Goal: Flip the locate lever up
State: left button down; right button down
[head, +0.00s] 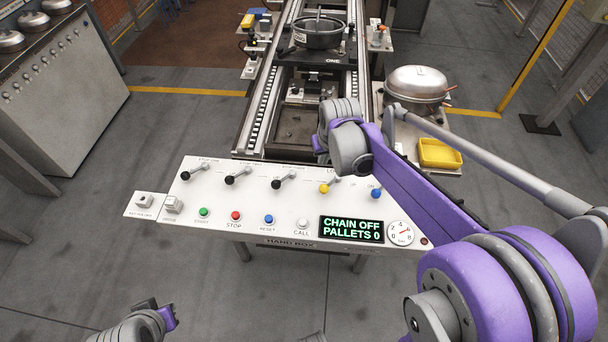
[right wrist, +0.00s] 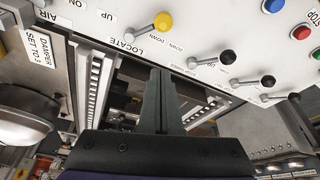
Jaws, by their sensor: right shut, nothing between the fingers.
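The locate lever has a yellow knob (head: 324,188) and sits on the white control panel (head: 285,240), between a black-knobbed lever and the blue one. In the right wrist view, the yellow knob (right wrist: 163,20) lies beside the LOCATE label, on the side marked DOWN. My right gripper (right wrist: 160,75) is shut and empty; its tips point toward the panel edge, apart from the knob in that view. In the head view, my right wrist hangs over the panel's far edge and hides the fingers. Part of my left gripper (head: 165,315) shows at the bottom; its jaws are unclear.
Black-knobbed levers (head: 230,180) stand left of the locate lever, the blue knob (head: 376,194) right. Push buttons (head: 236,215) and a display (head: 351,229) reading CHAIN OFF, PALLETS 0 lie nearer.

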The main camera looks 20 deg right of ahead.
aim_at(329, 184)
jog(key=shift+w+f, duration=0.1)
jog(key=shift+w, duration=0.2)
jog(key=shift+d, duration=0.1)
jog(key=x, duration=1)
jog(key=shift+f+b, duration=0.1)
jog(key=shift+b, duration=0.25)
jog(key=s, duration=0.2)
jog(key=s+r, duration=0.1)
jog(key=shift+s+a+p, duration=0.1)
jog(key=shift+a+p, duration=0.2)
jog(key=shift+p, duration=0.05)
jog(key=shift+s, duration=0.4)
